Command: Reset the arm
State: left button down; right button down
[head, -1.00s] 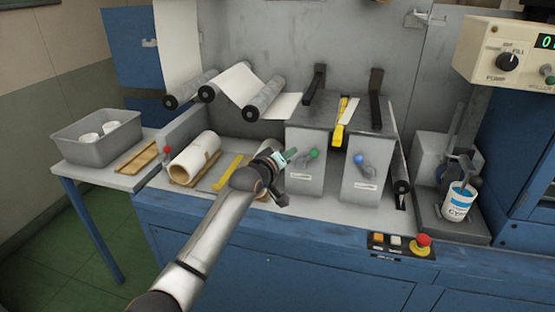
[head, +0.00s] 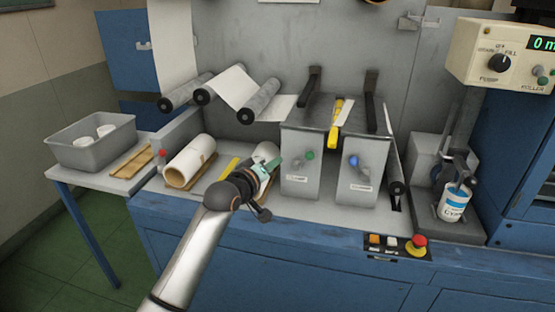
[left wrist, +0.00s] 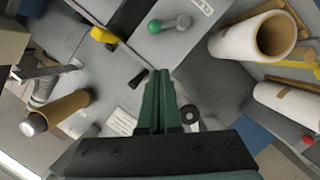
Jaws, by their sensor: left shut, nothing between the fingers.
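My left gripper (head: 272,164) is in front of the machine, just left of the metal block with the green knob. In the left wrist view its green fingers (left wrist: 158,100) are together with nothing between them. The green knob (head: 310,155) is on the left metal block and the blue knob (head: 354,161) on the right one. The green knob also shows in the left wrist view (left wrist: 183,20), beyond the fingertips and apart from them. My left forearm reaches in from below. My right gripper is not in view.
A paper roll (head: 190,161) lies on the deck left of my gripper. A yellow-handled tool (head: 336,136) lies between the blocks. A red stop button (head: 416,243) is at the front edge. A grey bin (head: 92,155) stands on the left table, and a white can (head: 455,203) at right.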

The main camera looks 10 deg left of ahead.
pick_arm(q)
jog(key=s+f+m+g, duration=0.2)
jog(key=s+f, duration=0.5)
jog(key=f, duration=0.7)
jog(key=s+f+m+g, duration=0.1)
jog(key=s+f+m, duration=0.1)
jog(key=s+f, duration=0.4)
jog(key=s+a+f+m+g+y, duration=0.1)
jog(key=s+f, duration=0.6)
jog(key=s, duration=0.8)
jog(key=s+a+f+m+g, duration=0.1)
jog(key=s+f+m, duration=0.2)
jog(key=s+f, duration=0.3)
jog(key=s, duration=0.5)
jog(key=shift+s+f+m+g, duration=0.15)
jog(key=shift+f+m+g, duration=0.15)
jog(key=shift+g, duration=0.1)
